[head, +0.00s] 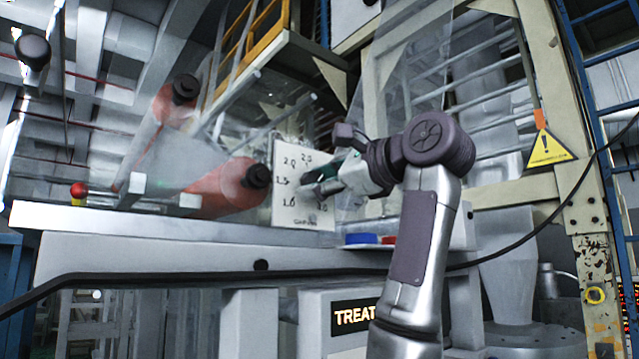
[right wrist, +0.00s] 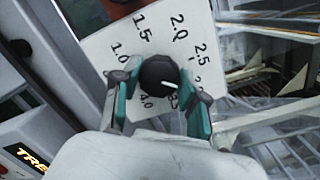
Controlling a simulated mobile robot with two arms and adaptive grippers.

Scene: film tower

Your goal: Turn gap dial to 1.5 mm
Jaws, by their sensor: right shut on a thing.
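The gap dial is a black round knob (right wrist: 158,74) on a white plate (head: 283,212) with numbers from 1.0 up to 4.0. The plate also shows in the right wrist view (right wrist: 100,45). The knob's white pointer line points to the right and slightly down in the right wrist view, away from the 1.5 mark at the upper left. My right gripper (head: 326,183) is at the plate, its green-padded fingers (right wrist: 158,98) on both sides of the knob and shut on it. The fingers partly hide the numbers at the lower right. My left gripper is not in view.
A clear panel (head: 400,70) rises behind my right arm. A black cable (head: 200,276) crosses in front.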

